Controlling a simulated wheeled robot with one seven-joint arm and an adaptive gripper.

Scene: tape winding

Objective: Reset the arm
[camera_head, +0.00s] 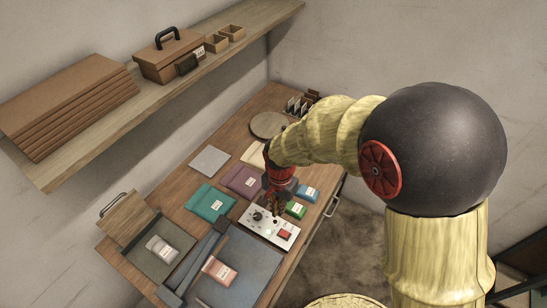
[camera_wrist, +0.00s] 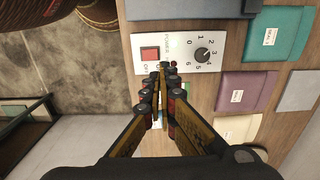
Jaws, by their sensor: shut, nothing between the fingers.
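My gripper (camera_head: 276,205) hangs above the right part of the wooden table, over the far edge of a white control panel (camera_head: 272,236). In the wrist view my gripper (camera_wrist: 163,72) has its fingertips together, with nothing between them. They point at the near edge of the panel (camera_wrist: 180,66), which carries a red switch (camera_wrist: 150,54) and a black knob with a numbered dial (camera_wrist: 202,55). The fingertips seem close to the panel; I cannot tell whether they touch it. The fingers hide part of the table and small boxes behind them.
A grey mat (camera_head: 250,262) bears a pink packet (camera_head: 219,270). A shelf (camera_head: 110,122) with cardboard and a toolbox (camera_head: 172,56) runs above the table. Open floor lies right of the table.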

